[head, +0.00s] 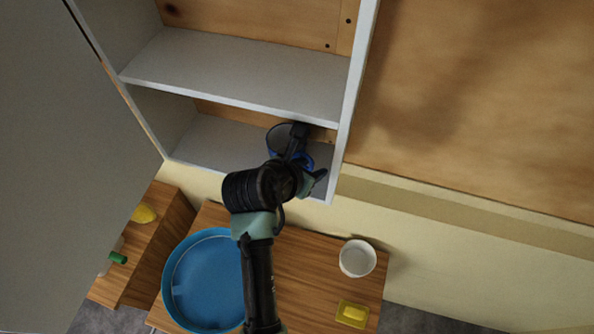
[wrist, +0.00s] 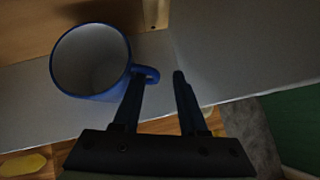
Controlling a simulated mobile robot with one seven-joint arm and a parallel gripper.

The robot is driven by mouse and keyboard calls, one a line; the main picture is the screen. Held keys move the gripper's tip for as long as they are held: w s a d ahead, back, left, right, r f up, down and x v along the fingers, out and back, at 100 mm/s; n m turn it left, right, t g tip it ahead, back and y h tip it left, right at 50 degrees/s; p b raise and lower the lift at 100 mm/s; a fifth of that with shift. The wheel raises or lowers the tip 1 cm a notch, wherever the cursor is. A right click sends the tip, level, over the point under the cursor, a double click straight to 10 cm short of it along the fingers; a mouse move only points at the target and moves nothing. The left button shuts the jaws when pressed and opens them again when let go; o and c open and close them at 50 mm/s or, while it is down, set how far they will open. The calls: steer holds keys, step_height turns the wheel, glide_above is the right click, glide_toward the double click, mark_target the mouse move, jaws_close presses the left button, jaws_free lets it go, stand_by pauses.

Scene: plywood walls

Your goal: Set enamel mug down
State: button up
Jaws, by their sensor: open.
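The enamel mug (head: 278,138), blue outside with a pale grey inside, is on the lower shelf (head: 215,140) of the open wall cabinet. In the wrist view the mug (wrist: 112,92) is at upper left, its mouth facing the camera and its blue handle pointing right. My gripper (wrist: 159,74) is open, its two dark fingers apart. The left finger overlaps the handle in the picture; I cannot tell whether they touch. In the head view my arm partly hides the mug and the gripper (head: 298,145).
The cabinet's right side panel (head: 349,110) is close to my gripper, and the upper shelf (head: 235,75) is above it. Below, a wooden counter holds a blue basin (head: 205,280), a white bowl (head: 357,258) and a yellow sponge-like block (head: 352,313). The open door (head: 50,150) fills the left.

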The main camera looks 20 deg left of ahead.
steer(key=b+v, duration=0.2)
steer(key=v, duration=0.8)
stand_by(0.3)
